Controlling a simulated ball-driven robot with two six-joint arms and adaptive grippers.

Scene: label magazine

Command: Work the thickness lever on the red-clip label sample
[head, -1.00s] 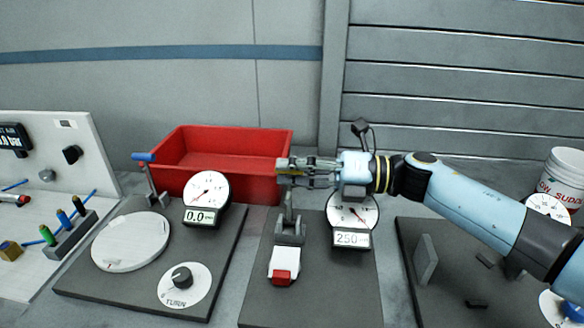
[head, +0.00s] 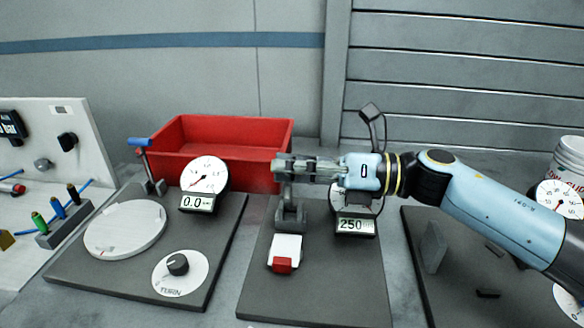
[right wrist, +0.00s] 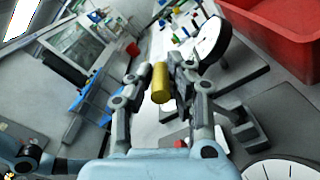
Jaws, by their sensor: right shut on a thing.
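The white label sample with a red clip (head: 283,263) lies on the middle dark plate (head: 310,290), in front of a grey lever stand (head: 290,215). My right gripper (head: 283,166) is above the stand, in front of the red crate. In the right wrist view my right gripper (right wrist: 161,80) is shut on a yellow cylindrical lever handle (right wrist: 160,84). In the head view the fingers hide the handle. A gauge behind the wrist has a display (head: 355,225) reading 250; its dial is partly covered. My left gripper is not in view.
A red crate (head: 165,135) stands behind. The left plate (head: 130,280) carries a white disc, a knob marked TURN, a blue-handled lever (head: 140,142) and a gauge (head: 204,178) reading 0.0. Another plate (head: 460,300) with small blocks lies at the right.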

